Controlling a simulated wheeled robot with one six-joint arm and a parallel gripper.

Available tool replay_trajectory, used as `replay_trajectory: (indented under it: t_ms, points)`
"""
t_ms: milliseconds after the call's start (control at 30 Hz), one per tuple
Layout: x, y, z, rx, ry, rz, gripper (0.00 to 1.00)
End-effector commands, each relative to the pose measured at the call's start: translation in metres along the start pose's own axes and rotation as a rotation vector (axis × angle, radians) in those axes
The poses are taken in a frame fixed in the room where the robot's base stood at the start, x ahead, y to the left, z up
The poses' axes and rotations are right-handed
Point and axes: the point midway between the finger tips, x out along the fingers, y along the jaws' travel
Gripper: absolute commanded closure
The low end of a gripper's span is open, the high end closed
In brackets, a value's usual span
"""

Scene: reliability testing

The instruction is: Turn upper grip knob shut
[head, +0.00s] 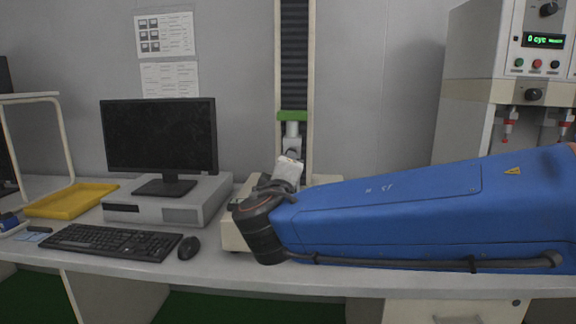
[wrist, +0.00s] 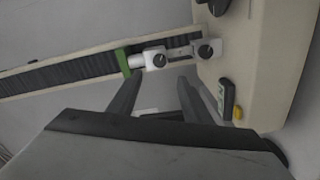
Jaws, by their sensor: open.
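The upper grip (head: 292,143) hangs below the green crosshead (head: 292,116) of the testing machine in the head view. In the wrist view, turned sideways, the upper grip's dark round knob (wrist: 158,60) faces me beside the green crosshead (wrist: 122,62). The lower grip's dark knob (wrist: 205,51) is to its right, by the machine's base. My gripper (wrist: 160,79) is open and empty, its two dark fingers pointing toward the grips. The upper knob appears between and beyond the fingertips, with no clear contact. In the head view my arm hides the fingers.
The machine's cream base (wrist: 270,65) carries a small display (wrist: 225,97) and a yellow button (wrist: 238,113). A monitor (head: 160,137), keyboard (head: 115,240), mouse (head: 189,247) and yellow tray (head: 70,200) stand left. A cabinet with a green readout (head: 543,40) stands right.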

Motion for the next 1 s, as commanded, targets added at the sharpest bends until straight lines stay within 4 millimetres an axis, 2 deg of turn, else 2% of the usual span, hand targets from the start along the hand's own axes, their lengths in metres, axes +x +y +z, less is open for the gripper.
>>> replay_trajectory:
  t_ms: [100, 333, 833, 933, 1000]
  points:
    - [-0.019, 0.000, -0.001, -0.001, 0.003, -0.001, 0.55]
    - [-0.040, 0.000, 0.000, 0.000, 0.001, 0.000, 0.55]
    - [-0.046, 0.000, 0.002, 0.000, -0.004, -0.001, 0.55]
    - [-0.042, 0.000, 0.016, 0.003, -0.034, -0.013, 0.55]
    - [-0.037, 0.001, 0.039, 0.011, -0.082, -0.031, 0.55]
